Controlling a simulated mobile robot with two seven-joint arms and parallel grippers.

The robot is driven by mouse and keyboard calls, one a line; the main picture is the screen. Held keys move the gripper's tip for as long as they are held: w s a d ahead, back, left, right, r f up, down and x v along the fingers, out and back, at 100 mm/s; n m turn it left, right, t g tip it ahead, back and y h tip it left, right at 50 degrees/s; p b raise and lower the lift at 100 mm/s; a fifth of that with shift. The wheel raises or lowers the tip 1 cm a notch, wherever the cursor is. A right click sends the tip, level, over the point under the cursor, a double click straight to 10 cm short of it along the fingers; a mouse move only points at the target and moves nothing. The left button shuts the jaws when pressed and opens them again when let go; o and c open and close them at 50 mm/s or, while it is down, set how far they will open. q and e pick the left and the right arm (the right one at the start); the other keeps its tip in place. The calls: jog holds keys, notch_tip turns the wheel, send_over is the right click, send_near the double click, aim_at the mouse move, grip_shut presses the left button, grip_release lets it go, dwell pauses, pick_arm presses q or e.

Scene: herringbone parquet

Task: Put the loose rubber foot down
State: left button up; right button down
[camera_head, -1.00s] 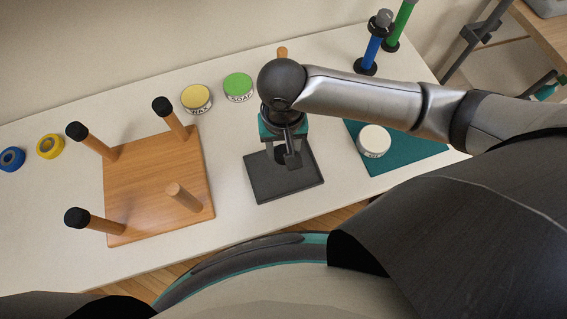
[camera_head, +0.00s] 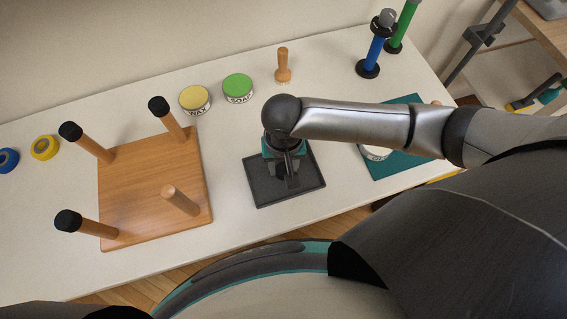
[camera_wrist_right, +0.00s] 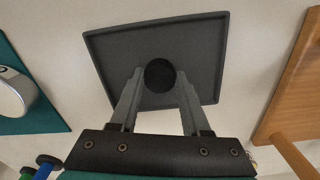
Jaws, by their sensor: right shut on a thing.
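The loose rubber foot (camera_wrist_right: 160,75) is a round black piece between the fingertips of my right gripper (camera_wrist_right: 158,88) in the right wrist view. My right gripper (camera_head: 285,178) is shut on it, low over the dark grey tray (camera_head: 308,188). I cannot tell whether the foot touches the tray floor. The tray also shows in the wrist view (camera_wrist_right: 112,57). An upturned wooden stool (camera_head: 150,205) lies to the left. Three of its legs carry black feet (camera_head: 70,132), and the near right leg (camera_head: 180,200) is bare. My left gripper is not in view.
Yellow wax (camera_head: 195,98) and green soap (camera_head: 238,88) tins stand behind the tray, with a wooden-handled brush (camera_head: 283,66). A teal mat (camera_head: 405,155) with a white tin (camera_head: 376,153) lies right. Blue (camera_head: 9,158) and yellow (camera_head: 45,147) rolls lie far left.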

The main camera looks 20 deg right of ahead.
aim_at(283, 170)
jog(key=shift+c, duration=1.8)
grip_release()
jog(key=shift+r, duration=0.1)
notch_tip(283, 170, up, 12)
jog(key=p, duration=0.3)
